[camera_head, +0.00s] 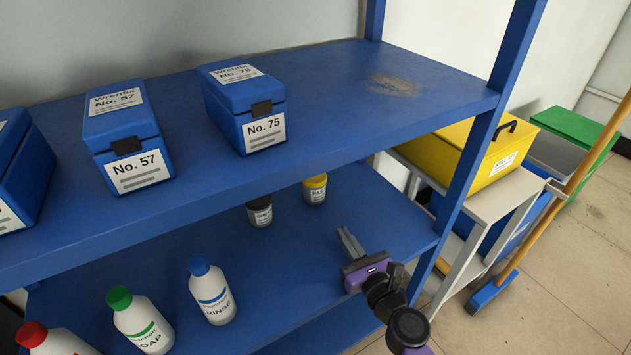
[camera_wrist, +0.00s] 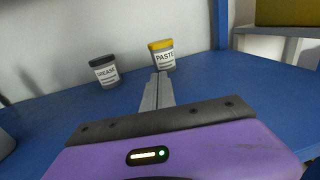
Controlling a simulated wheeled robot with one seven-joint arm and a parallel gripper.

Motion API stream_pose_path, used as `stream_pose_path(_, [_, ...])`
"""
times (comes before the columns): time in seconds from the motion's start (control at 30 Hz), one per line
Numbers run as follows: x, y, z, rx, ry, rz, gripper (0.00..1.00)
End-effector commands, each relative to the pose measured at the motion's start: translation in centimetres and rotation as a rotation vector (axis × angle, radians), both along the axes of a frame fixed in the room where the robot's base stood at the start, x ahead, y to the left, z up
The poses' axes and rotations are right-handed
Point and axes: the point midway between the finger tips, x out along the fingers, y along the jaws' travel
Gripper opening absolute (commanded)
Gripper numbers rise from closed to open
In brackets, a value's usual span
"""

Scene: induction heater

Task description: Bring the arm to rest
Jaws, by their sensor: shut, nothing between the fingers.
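My gripper (camera_head: 349,241) is purple with grey fingers and reaches over the lower blue shelf (camera_head: 290,250) at its right part. Its fingers are together and hold nothing; they also show in the wrist view (camera_wrist: 157,90). The fingers point toward the yellow-lidded PASTE jar (camera_wrist: 162,56), which stands upright at the back of that shelf. The black-lidded GREASE jar (camera_wrist: 104,71) stands to its left. I cannot tell how wide the gap between fingertips and PASTE jar is.
The upper shelf (camera_head: 330,90) carries blue cases No. 57 (camera_head: 135,170) and No. 75 (camera_head: 264,133). RINSE (camera_head: 212,290) and SOAP (camera_head: 142,322) bottles stand at the lower shelf's front left. A blue post (camera_head: 460,190) is right of my gripper, with a broom (camera_head: 565,195) beyond.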

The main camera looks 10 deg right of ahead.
Motion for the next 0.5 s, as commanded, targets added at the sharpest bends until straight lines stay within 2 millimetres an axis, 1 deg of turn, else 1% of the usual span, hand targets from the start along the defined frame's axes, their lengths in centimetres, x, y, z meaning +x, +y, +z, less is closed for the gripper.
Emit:
stream_pose_path(0.17, [0.0, 0.0, 0.0, 0.013, 0.003, 0.0, 0.0])
stream_pose_path(0.27, [0.0, -0.1, 0.0, 0.071, 0.013, -0.002, 0.0])
stream_pose_path(0.37, [0.1, -0.2, 0.8, 0.208, 0.019, -0.005, 0.0])
stream_pose_path(0.47, [0.0, -0.4, 3.4, 0.423, 0.002, 0.0, 0.0])
stream_pose_path(0.5, [-0.5, -0.5, 4.1, 0.524, 0.001, 0.003, 0.0])
